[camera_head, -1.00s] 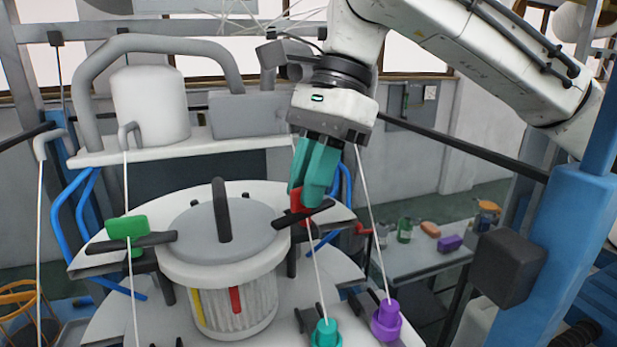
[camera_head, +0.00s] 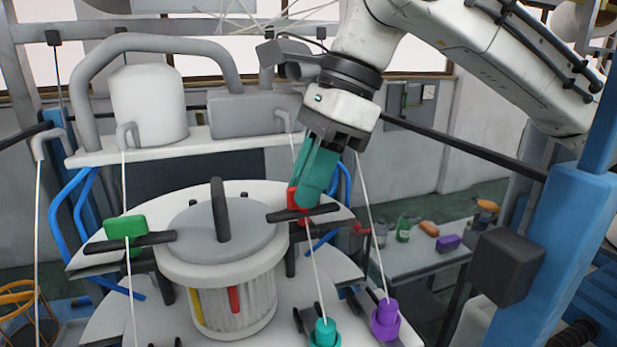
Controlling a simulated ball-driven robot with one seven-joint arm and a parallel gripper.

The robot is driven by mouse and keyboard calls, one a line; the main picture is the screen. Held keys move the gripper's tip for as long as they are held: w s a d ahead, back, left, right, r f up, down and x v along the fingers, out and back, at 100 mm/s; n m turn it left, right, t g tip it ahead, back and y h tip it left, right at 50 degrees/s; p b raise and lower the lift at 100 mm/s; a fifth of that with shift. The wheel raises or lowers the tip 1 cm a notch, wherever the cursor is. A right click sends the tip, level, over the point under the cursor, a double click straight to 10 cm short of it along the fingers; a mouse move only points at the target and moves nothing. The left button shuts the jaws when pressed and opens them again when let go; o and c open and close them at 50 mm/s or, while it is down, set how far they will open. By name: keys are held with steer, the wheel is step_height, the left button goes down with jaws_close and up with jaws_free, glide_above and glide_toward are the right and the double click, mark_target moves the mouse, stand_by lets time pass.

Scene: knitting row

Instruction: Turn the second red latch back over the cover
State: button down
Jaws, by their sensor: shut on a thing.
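A red latch (camera_head: 293,197) with a dark bar (camera_head: 318,211) stands at the right side of the round grey cover (camera_head: 196,228). My gripper (camera_head: 309,190) has teal fingers that are shut on the red latch and hide much of it. The bar's left end reaches the cover's right rim; I cannot tell whether it lies over it. The cover sits on a ribbed drum and has an upright dark handle (camera_head: 220,210). A green latch (camera_head: 126,227) with a dark bar is at the cover's left side, its bar end near the rim.
Teal (camera_head: 325,333) and purple (camera_head: 385,318) spools stand at the front right, with white yarns running up past my gripper. A blue post (camera_head: 577,220) with a dark box (camera_head: 500,263) is at the right. A side table (camera_head: 420,258) holds several small items.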

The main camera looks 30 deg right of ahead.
steer(key=c, duration=1.2)
jaws_free()
steer(key=b+v, duration=0.1)
steer(key=v, duration=0.9)
steer(key=shift+d+r+b, duration=0.2)
steer(key=shift+r+b, duration=0.1)
steer(key=shift+r, duration=0.1)
